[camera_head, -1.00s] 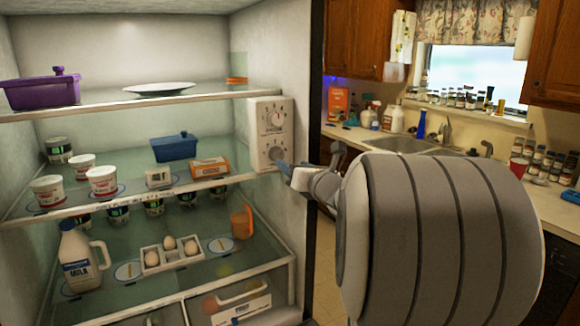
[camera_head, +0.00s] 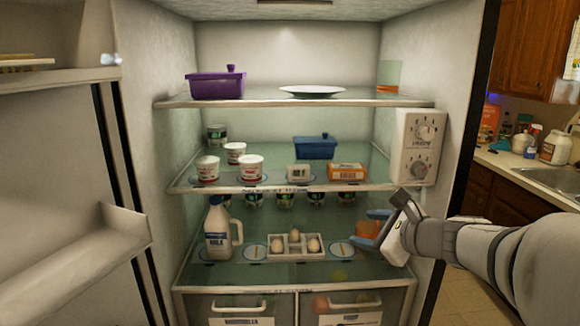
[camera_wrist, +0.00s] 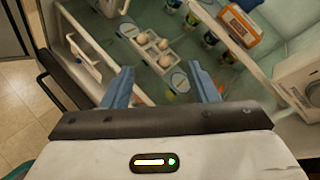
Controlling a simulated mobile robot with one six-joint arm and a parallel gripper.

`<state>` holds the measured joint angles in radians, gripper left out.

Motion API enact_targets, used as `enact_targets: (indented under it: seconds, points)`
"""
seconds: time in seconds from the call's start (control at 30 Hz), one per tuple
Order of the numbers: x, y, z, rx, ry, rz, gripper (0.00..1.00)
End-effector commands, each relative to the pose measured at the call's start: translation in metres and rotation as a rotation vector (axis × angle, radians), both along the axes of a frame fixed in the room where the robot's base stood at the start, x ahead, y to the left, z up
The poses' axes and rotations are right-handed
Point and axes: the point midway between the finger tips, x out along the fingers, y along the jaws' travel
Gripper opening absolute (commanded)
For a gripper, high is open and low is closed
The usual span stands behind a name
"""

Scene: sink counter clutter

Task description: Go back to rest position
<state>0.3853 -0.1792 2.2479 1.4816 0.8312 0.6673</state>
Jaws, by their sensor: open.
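My gripper (camera_head: 372,232) is open and empty in front of the right side of the open fridge, by the lower glass shelf. In the head view it partly covers an orange cup (camera_head: 369,228) on that shelf. In the wrist view, the two blue fingers of my gripper (camera_wrist: 160,88) stand wide apart with nothing between them. Beyond them is the egg holder (camera_wrist: 152,48) with several eggs. The egg holder also shows in the head view (camera_head: 280,253), left of my gripper, with a milk jug (camera_head: 218,228) further left.
The middle shelf holds white tubs (camera_head: 250,169), a blue container (camera_head: 315,147) and an orange box (camera_head: 346,171). A purple pot (camera_head: 216,84) and a plate (camera_head: 312,91) are on top. The open fridge door (camera_head: 60,200) is at left, the sink counter (camera_head: 535,166) at right.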

Motion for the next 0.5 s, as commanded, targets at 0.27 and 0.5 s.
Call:
enact_targets:
  seconds: [0.27, 0.5]
  points:
    - [-0.1, 0.063, -0.065, -0.69, -0.019, 0.611, 0.54]
    - [-0.174, 0.051, -0.107, -1.235, -0.079, 1.15, 0.54]
